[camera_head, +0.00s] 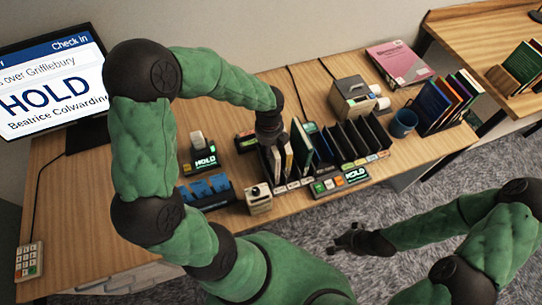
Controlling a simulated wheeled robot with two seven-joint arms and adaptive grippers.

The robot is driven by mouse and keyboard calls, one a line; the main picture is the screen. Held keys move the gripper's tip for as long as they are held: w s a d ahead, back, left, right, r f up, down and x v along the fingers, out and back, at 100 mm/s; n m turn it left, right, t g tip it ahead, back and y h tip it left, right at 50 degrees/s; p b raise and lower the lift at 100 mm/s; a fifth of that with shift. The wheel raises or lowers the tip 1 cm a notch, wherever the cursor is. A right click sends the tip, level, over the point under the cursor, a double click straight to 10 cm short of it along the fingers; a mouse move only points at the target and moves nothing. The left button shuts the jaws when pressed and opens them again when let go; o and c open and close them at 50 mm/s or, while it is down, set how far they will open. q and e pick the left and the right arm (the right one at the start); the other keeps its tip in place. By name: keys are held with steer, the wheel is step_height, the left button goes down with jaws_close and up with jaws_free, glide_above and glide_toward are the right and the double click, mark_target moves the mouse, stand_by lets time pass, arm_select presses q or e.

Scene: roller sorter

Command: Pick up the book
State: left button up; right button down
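Several thin upright books (301,148) stand in the left slots of a dark sorter rack (350,139) on the wooden desk. My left gripper (269,138) points down at the leftmost books of the rack. Its fingers are small and dark against the books, so I cannot tell whether they hold one. A pink book (399,63) lies flat at the back right of the desk. My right gripper (343,238) is over the grey carpet in front of the desk, away from the books, with its fingers apart and empty.
A monitor (50,85) reading HOLD stands at the left. A printer-like box (352,99), a blue mug (403,123) and a rack of upright books (447,101) are to the right. Small HOLD displays (205,160) sit by the sorter.

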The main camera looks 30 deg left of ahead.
arm_select(q)
jaws_close()
